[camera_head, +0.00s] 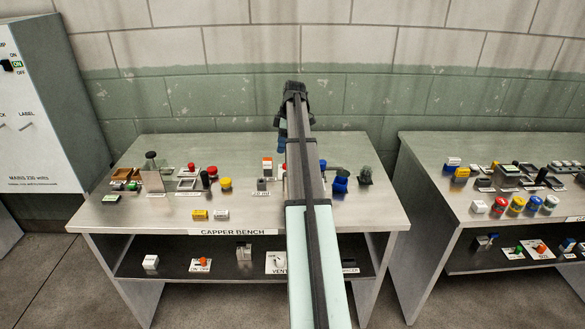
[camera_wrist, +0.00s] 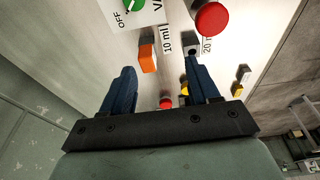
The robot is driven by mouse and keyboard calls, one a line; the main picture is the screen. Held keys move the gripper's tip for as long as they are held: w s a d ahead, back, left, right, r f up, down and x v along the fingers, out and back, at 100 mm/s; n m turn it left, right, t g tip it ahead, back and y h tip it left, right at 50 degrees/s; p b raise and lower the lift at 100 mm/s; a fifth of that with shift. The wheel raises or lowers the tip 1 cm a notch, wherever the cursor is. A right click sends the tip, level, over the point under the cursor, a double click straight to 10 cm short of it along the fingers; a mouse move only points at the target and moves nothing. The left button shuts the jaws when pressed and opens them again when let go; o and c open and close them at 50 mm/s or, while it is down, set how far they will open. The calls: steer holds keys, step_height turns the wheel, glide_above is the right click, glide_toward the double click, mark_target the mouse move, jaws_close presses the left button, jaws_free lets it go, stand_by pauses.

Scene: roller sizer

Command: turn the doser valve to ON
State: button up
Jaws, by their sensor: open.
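In the wrist view a green knob (camera_wrist: 133,5) sits on a white plate at the top edge. The plate reads "OFF" and the start of a word, "VA", so I cannot confirm it is the doser valve; its pointing direction is cut off. Beside it are an orange block (camera_wrist: 148,55) at a "10 ml" label and a red knob (camera_wrist: 210,18) near a "20 ml" label. My gripper (camera_wrist: 163,80) is open, with its blue fingers apart and nothing seen held. In the head view my gripper (camera_head: 283,128) is over the back of the capper bench (camera_head: 150,215), partly hidden by my arm.
A second bench (camera_head: 430,160) stands right; a grey cabinet (camera_head: 45,100) stands left.

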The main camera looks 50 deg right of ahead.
steer(key=d+g+h, duration=0.2)
steer(key=d, duration=0.3)
steer(key=f, duration=1.3)
steer(key=shift+s+a+f, duration=0.1)
steer(key=shift+s+f, duration=0.1)
steer(key=shift+s, duration=0.2)
steer(key=c, duration=1)
steer(key=shift+c, duration=0.2)
